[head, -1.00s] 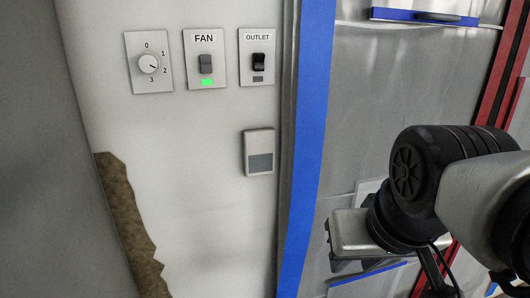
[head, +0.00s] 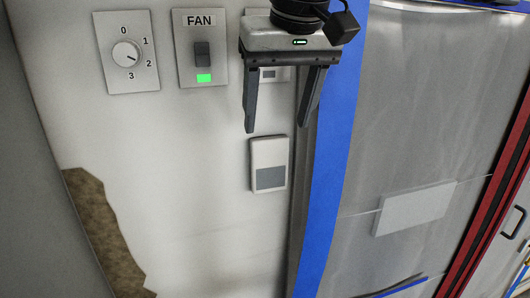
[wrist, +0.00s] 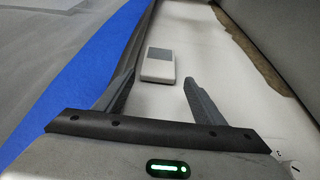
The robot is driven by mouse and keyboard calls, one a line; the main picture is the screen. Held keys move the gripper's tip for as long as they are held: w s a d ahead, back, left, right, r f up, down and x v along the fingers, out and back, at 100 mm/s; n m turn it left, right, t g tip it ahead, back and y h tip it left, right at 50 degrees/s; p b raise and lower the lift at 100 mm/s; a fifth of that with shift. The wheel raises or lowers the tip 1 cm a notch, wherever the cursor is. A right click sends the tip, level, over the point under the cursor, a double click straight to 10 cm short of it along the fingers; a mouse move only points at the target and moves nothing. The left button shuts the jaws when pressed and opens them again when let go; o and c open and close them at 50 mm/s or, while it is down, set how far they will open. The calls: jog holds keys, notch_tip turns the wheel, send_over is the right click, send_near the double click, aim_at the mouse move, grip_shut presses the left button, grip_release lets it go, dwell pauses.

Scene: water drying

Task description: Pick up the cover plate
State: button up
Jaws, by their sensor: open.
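The cover plate (head: 269,164) is a small white rectangular plate with a grey lower panel, mounted on the white wall below the switches. It also shows in the wrist view (wrist: 160,65), beyond and between my fingers. My gripper (head: 276,128) is open and empty, its fingers pointing down the wall, with the fingertips just above the plate in the head view. In the wrist view my gripper (wrist: 157,78) has a finger on each side of the plate's line, apart from it. The gripper covers most of the outlet switch.
A dial (head: 126,53) and a fan switch (head: 201,49) with a lit green light are on the wall to the left. Blue tape (head: 334,150) runs down just right of the plate, edging a grey plastic sheet (head: 400,120). A torn brown patch (head: 100,230) is at lower left.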

send_over(271, 167)
jog(key=s, duration=0.2)
notch_tip(271, 167, down, 6)
jog(key=shift+w+d+f, duration=0.1)
jog(key=shift+w+d, duration=0.05)
jog(key=x, duration=0.4)
jog(key=shift+s+d+f, duration=0.2)
jog(key=shift+s, duration=0.15)
jog(key=shift+w+a+f+b, duration=0.1)
jog(key=shift+w+f+b, duration=0.2)
jog(key=shift+f, duration=0.25)
jog(key=c, duration=0.7)
jog(key=shift+r, duration=0.1)
